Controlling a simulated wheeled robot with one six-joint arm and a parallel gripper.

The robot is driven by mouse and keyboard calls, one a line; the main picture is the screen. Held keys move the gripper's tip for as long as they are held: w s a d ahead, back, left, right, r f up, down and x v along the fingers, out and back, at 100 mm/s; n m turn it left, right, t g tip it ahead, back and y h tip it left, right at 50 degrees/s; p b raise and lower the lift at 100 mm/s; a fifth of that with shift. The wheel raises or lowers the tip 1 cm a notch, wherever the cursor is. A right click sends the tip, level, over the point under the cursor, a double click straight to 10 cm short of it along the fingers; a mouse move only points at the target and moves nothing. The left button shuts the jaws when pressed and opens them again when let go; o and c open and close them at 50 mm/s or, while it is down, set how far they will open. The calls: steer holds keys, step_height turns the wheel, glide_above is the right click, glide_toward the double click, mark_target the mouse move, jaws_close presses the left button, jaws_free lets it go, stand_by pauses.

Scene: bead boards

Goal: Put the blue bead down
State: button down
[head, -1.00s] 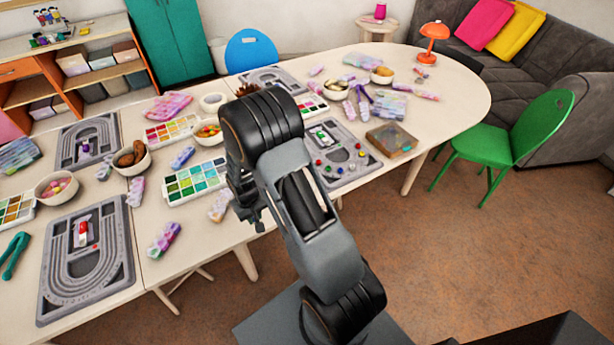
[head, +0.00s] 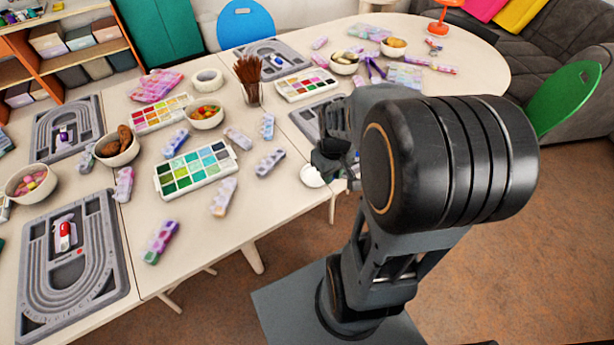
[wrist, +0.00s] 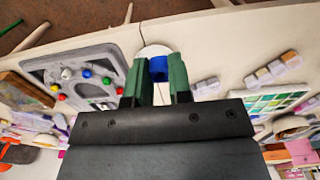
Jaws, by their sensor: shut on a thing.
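The blue bead (wrist: 158,68) is between the green fingertips of my gripper (wrist: 158,78) in the wrist view. The gripper is shut on it. A round white dish (wrist: 152,50) shows behind the bead, near the table edge; it also shows in the head view (head: 312,176). I cannot tell how high the bead is above it. In the head view my gripper (head: 332,158) is near this dish, and the bead is hidden there. A grey bead board (wrist: 42,66) lies left of the gripper in the wrist view, with several coloured beads on it, one of them blue.
A palette of green and blue paints (head: 196,170) lies left of my gripper in the head view. A brush cup (head: 252,94) and a red-and-yellow paint palette (head: 306,84) stand farther back. A brown box (wrist: 22,92) lies beside the board in the wrist view.

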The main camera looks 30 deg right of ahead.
steer(key=w+f, duration=0.4)
steer(key=w, duration=0.5)
glide_above(308, 175)
step_height(308, 175, down, 5)
steer(key=shift+f, duration=0.1)
steer(key=shift+w+f, duration=0.2)
steer(key=shift+f, duration=0.3)
step_height(308, 175, down, 2)
steer(key=shift+f, duration=0.15)
steer(key=shift+s+f, duration=0.1)
steer(key=shift+f, duration=0.1)
